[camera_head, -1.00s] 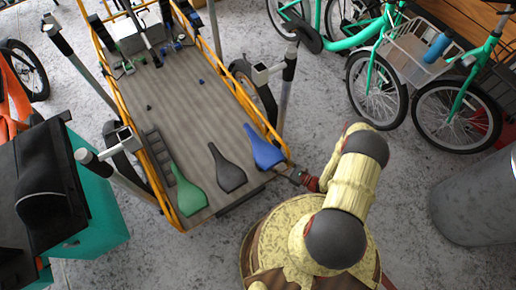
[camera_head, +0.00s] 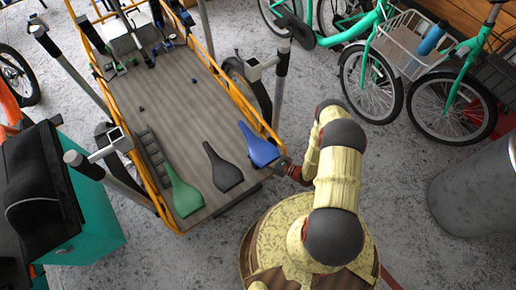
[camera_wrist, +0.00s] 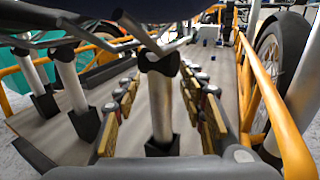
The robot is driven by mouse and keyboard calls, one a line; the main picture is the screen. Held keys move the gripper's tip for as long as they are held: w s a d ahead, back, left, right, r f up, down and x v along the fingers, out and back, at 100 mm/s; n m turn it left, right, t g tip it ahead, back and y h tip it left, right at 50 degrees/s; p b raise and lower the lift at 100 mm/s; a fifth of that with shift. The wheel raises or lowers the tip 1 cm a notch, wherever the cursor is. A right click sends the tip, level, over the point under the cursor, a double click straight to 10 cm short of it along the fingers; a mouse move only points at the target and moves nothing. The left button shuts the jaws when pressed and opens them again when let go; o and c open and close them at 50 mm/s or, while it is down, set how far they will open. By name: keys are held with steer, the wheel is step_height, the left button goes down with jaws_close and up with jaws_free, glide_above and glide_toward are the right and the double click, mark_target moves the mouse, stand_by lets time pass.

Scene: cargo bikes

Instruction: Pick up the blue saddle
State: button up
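The blue saddle (camera_head: 258,146) stands at the near right corner of the cargo bed, right of the black saddle (camera_head: 223,168) and the green saddle (camera_head: 184,192). My gripper (camera_head: 280,166) reaches in low at its near end, with the fingertips partly hidden. In the wrist view, the open gripper (camera_wrist: 162,112) has its padded fingers on either side of a silver post (camera_wrist: 161,108). Gaps show between the post and both fingers.
The bed (camera_head: 185,95) has yellow side rails (camera_head: 232,88). A wheel and upright post (camera_head: 281,85) stand right of it. A teal box with a black cover (camera_head: 90,215) is at left, green bikes (camera_head: 372,80) and a grey bin (camera_head: 475,195) at right.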

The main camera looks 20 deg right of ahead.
mark_target(259, 144)
steer(key=shift+c, duration=1.1)
steer(key=c, duration=0.7)
jaws_close()
step_height(259, 144, up, 10)
steer(key=p, duration=0.4)
steer(key=shift+r, duration=0.1)
step_height(259, 144, up, 10)
steer(key=p, duration=0.6)
steer(key=shift+p, duration=0.3)
stand_by(0.7)
